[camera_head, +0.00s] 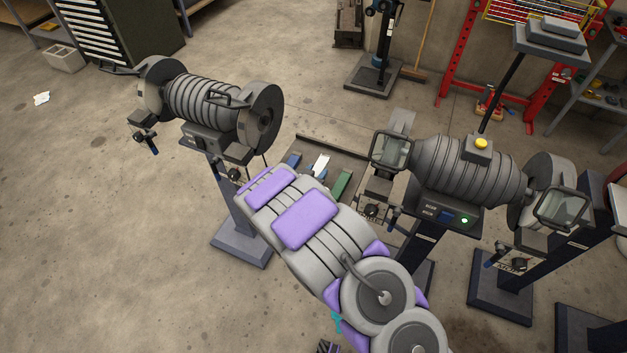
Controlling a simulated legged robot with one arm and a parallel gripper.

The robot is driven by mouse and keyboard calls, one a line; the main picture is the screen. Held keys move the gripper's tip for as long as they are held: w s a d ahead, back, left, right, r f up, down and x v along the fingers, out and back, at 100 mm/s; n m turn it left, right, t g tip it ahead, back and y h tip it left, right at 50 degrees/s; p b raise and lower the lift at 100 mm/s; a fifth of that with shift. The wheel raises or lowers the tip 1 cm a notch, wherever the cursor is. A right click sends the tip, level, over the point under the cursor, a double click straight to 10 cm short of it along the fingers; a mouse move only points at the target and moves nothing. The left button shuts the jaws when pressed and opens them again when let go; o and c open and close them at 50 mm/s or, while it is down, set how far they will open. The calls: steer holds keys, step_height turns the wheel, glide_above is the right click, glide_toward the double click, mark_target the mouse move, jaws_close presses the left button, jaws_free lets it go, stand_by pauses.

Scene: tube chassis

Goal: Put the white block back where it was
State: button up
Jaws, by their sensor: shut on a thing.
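A white block (321,163) shows at the tray (357,157) between the two grinders. It lies between a blue block (293,160) and a green block (341,183). Its lower end is close to my arm's edge, and I cannot tell whether it touches the tray floor. My grey arm with purple pads reaches from the lower right up to the front of the tray and covers part of it. My gripper's fingers are not visible, so their place relative to the white block cannot be seen.
A bench grinder (205,103) on a pedestal stands left of the tray. A second grinder (460,170), with clear shields and a green light, stands close on the right. A drawer cabinet (110,32) is at the back left. The floor at left is open.

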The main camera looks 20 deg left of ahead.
steer(key=shift+w+a, duration=0.15)
steer(key=shift+a, duration=0.15)
steer(key=shift+a+f, duration=0.2)
steer(key=shift+f, duration=0.1)
steer(key=f, duration=0.2)
steer(key=a+f+b, duration=0.1)
steer(key=shift+a+f, duration=0.1)
steer(key=shift+f, duration=0.25)
steer(key=shift+r, duration=0.15)
steer(key=shift+c, duration=0.4)
steer(key=shift+d, duration=0.3)
steer(key=o, duration=1.1)
steer(key=shift+d+r, duration=0.15)
steer(key=shift+d, duration=0.25)
steer(key=shift+c, duration=0.2)
steer(key=shift+o, duration=0.4)
steer(key=shift+a, duration=0.45)
steer(key=shift+s+a+r, duration=0.1)
steer(key=shift+s+a, duration=0.1)
steer(key=shift+s, duration=0.25)
steer(key=d+p+v, duration=0.1)
steer(key=p+v, duration=0.1)
steer(key=v, duration=0.9)
steer(key=shift+a, duration=0.2)
steer(key=shift+d, duration=0.1)
